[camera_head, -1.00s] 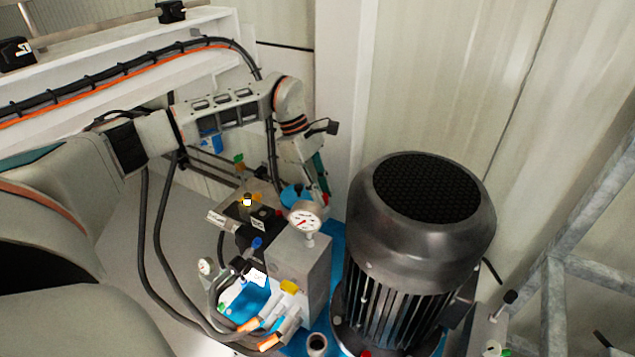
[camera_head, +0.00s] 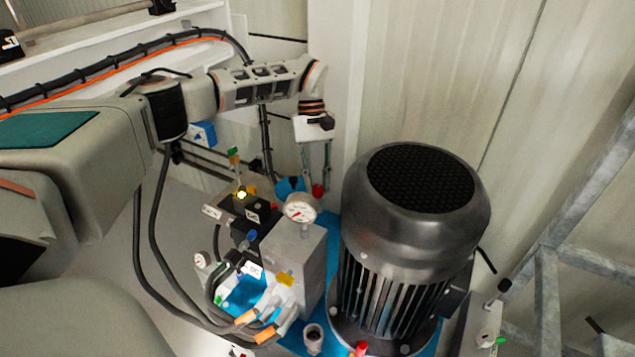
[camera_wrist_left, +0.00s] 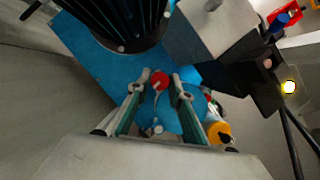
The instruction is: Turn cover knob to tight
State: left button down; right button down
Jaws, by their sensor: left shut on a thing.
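A small red knob (camera_head: 318,190) stands at the back of the blue base, behind the pressure gauge and left of the big motor. It also shows in the left wrist view (camera_wrist_left: 159,80), between the two fingertips. My left gripper (camera_head: 316,182) points down at it from above, and in the wrist view its fingers (camera_wrist_left: 161,84) sit on either side of the red knob, shut on it. The knob's lower part and any tight marking cannot be made out. My right gripper is in neither view.
The dark ribbed motor (camera_head: 415,220) stands close on the right. The pressure gauge (camera_head: 300,209) and grey block (camera_head: 296,262) are in front, with a black valve unit (camera_head: 240,214) to the left. Black hoses (camera_head: 160,255) run along the left. A yellow part (camera_wrist_left: 219,132) lies near the right finger.

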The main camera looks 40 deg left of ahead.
pick_arm(q)
jog(key=shift+f+m, duration=0.2)
jog(key=shift+m, duration=0.4)
jog(key=c, duration=1.8)
grip_release()
jog(key=shift+g, duration=0.3)
jog(key=shift+r, duration=0.2)
jog(key=shift+v, duration=3.6)
